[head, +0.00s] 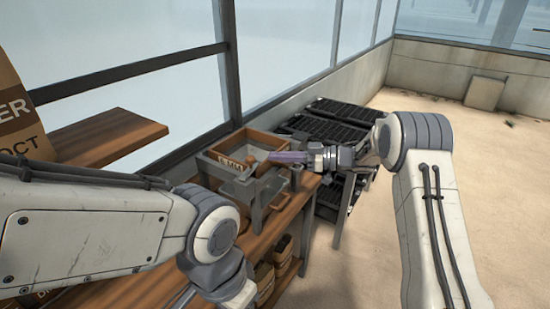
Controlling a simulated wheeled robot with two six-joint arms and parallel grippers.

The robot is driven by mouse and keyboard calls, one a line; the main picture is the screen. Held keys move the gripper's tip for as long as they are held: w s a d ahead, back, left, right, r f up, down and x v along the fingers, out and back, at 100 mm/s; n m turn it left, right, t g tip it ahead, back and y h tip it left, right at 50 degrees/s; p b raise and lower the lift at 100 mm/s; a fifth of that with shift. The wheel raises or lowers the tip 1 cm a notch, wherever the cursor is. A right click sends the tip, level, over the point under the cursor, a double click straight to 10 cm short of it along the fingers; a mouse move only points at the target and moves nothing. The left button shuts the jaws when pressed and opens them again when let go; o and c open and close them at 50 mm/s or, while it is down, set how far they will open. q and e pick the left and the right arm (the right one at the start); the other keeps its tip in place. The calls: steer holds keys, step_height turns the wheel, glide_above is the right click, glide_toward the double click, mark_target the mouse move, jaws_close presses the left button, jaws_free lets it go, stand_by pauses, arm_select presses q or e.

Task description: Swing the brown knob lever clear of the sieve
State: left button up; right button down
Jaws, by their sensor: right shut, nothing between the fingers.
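The sieve (226,159) is a square wooden frame with a "6 MM" label, standing on a grey metal stand on the bench. The brown knob lever (251,160) shows small at the sieve's front right corner. My right gripper (272,157) reaches in from the right, with its fingers pointing left. It is shut and empty, with its tips close to the knob. I cannot tell whether they touch it. The fingers hide part of the sieve's right side. My left arm crosses the lower left, and its gripper is out of view.
The wooden bench (286,219) runs under the stand. Black seed trays (318,127) are stacked behind and to the right. A wooden shelf (105,136) with a cardboard box (20,125) is at the left. Paper bags (283,255) sit below the bench. The floor at right is clear.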

arm_select(q)
steer(key=c, duration=0.7)
jaws_close()
arm_select(e)
steer(key=w+a+r+m+t+h, duration=0.3)
steer(key=a+r+m+t+h, duration=0.15)
steer(key=a+r+t, duration=0.2)
steer(key=s+d+f+m+g+h, duration=0.1)
steer(key=s+d+f+g+h, duration=0.1)
steer(key=s, duration=1.2)
steer(key=s+d+f+m+g+h, duration=0.1)
steer(key=s+d+f+g+h, duration=0.2)
steer(key=s, duration=1.2)
steer(key=s+d+f+m+g+h, duration=0.1)
steer(key=s+d+f+g+h, duration=0.2)
steer(key=s, duration=1.2)
steer(key=f+g+h, duration=0.1)
steer(key=g+h, duration=0.1)
steer(key=h, duration=0.1)
steer(key=shift+m, duration=0.35)
arm_select(q)
steer(key=shift+d, duration=0.15)
arm_select(e)
steer(key=shift+s+d+f, duration=0.1)
